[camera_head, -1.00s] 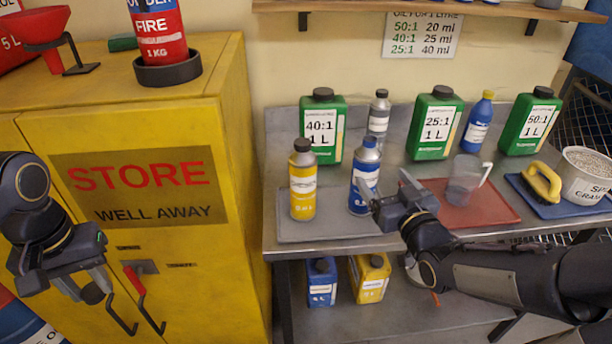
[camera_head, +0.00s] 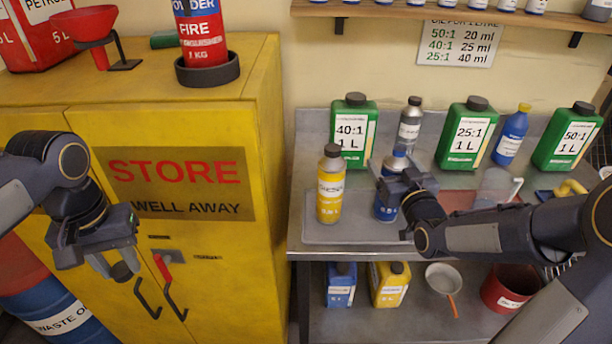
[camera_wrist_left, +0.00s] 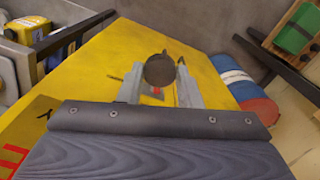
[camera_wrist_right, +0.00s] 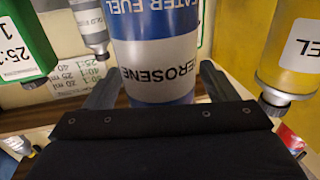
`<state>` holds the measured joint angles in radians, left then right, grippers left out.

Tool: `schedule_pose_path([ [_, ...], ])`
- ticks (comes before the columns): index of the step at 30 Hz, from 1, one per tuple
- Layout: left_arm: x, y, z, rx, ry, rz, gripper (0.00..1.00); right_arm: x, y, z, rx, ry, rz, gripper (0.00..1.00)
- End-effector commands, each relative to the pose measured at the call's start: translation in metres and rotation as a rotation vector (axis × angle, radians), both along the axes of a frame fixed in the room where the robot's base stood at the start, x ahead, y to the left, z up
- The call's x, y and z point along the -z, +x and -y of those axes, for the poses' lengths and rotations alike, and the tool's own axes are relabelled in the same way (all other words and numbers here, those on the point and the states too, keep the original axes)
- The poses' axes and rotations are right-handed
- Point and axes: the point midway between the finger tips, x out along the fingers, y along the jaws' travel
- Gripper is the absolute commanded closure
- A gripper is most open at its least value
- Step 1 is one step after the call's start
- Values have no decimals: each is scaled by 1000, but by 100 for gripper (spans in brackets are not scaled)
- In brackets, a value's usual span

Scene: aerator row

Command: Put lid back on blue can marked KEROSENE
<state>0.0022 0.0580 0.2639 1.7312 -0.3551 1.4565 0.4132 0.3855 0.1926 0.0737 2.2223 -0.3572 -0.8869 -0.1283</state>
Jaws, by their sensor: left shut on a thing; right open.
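The blue can marked KEROSENE (camera_head: 386,209) stands upright on a grey tray (camera_head: 350,232) on the metal bench. In the right wrist view its blue and white label (camera_wrist_right: 155,62) reads upside down between my fingers. My right gripper (camera_head: 388,183) is open, with one finger on each side of the can; I cannot tell if they touch it. The can's top is not in the right wrist view and is small in the head view. My left gripper (camera_head: 116,266) is shut on a dark round lid (camera_wrist_left: 159,71), held in front of the yellow cabinet, away from the can.
A yellow can (camera_head: 330,190) stands close left of the blue can. A grey bottle (camera_head: 409,124) and a green 40:1 can (camera_head: 353,128) stand behind it. A clear jug (camera_head: 494,187) is to the right. The yellow cabinet (camera_head: 262,190) with protruding handles borders the bench's left.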

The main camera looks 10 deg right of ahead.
Motion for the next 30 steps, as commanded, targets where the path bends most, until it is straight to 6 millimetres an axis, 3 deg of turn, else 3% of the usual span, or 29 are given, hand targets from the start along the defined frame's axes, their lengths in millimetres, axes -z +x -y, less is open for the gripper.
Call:
schedule_pose_path([
  [3, -3, 0, 0, 0, 0, 0, 89, 0, 9, 0, -1, 0, -1, 21],
  [13, -2, 0, 0, 0, 0, 0, 89, 1, 9, 0, -1, 0, 0, 21],
  [27, -2, 0, 0, 0, 0, 0, 89, 1, 9, 0, -1, 0, -1, 81],
  [30, -2, 0, 0, 0, 0, 0, 89, 0, 9, 0, -1, 0, 1, 85],
])
